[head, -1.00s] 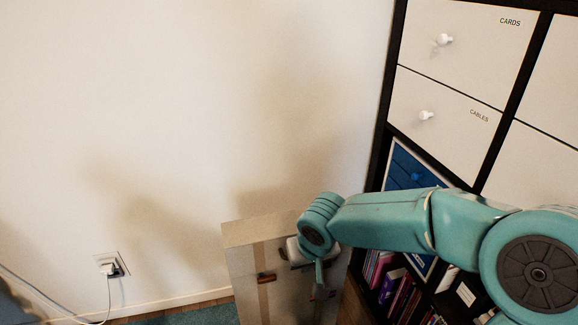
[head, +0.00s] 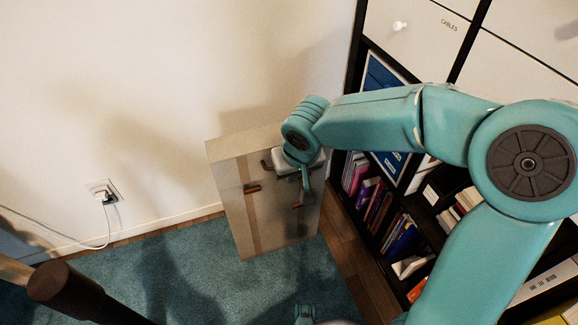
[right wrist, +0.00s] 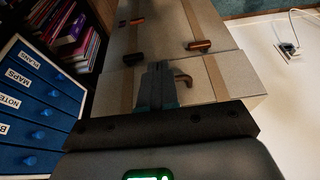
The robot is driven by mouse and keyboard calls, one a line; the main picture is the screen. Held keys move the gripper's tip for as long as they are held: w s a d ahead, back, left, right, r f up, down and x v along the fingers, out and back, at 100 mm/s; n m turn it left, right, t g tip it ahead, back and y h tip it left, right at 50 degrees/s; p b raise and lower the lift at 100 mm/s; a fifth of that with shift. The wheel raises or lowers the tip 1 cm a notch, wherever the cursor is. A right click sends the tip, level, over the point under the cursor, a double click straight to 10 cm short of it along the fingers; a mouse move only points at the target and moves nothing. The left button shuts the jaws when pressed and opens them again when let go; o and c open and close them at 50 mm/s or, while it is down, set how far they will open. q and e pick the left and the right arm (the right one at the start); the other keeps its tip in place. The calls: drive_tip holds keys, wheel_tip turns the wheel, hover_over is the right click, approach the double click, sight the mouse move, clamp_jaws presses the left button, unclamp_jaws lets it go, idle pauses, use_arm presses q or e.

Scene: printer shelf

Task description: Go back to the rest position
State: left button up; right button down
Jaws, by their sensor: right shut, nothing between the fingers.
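My right arm reaches in from the right in the head view, and its gripper (head: 306,182) points down in front of the upper part of a tall pale box (head: 232,205). In the right wrist view the fingers (right wrist: 157,75) are together with nothing between them, and the box (right wrist: 150,45) lies beyond them. I cannot tell whether the fingertips touch the box.
A black shelf (head: 354,70) with white drawers (head: 420,35) and books stands at the right, close to my right arm. Blue drawers (right wrist: 38,100) show in the wrist view. A plugged socket (head: 103,192) is on the wall. Teal carpet (head: 190,265) lies open; a dark brown post (head: 65,285) stands lower left.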

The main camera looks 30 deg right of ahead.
drive_tip(key=s+a+r+p, duration=0.1)
drive_tip(key=s+a+r, duration=0.1)
drive_tip(key=s, duration=0.5)
drive_tip(key=s+a+f+g+y, duration=0.2)
drive_tip(key=s+a+f, duration=0.2)
drive_tip(key=f, duration=0.6)
drive_tip(key=s+a+f+g+y, duration=0.2)
drive_tip(key=s+a+f, duration=0.2)
drive_tip(key=f, duration=0.5)
drive_tip(key=s+a+f+g+y, duration=0.15)
drive_tip(key=s+a+f, duration=0.35)
drive_tip(key=f, duration=0.5)
drive_tip(key=w+d+t, duration=0.2)
drive_tip(key=w+t, duration=0.1)
drive_tip(key=w, duration=0.2)
use_arm(q)
wheel_tip(320, 180, up, 32)
drive_tip(key=s+d+p, duration=0.1)
drive_tip(key=p, duration=3.1)
drive_tip(key=shift+r+m, duration=0.25)
drive_tip(key=shift+m, duration=0.05)
use_arm(e)
wheel_tip(320, 180, up, 31)
drive_tip(key=a, duration=0.1)
drive_tip(key=shift+s+a+f+n+g+h, duration=0.15)
drive_tip(key=shift+s+a+n+g+h, duration=0.05)
drive_tip(key=shift+s+n+g+h, duration=0.2)
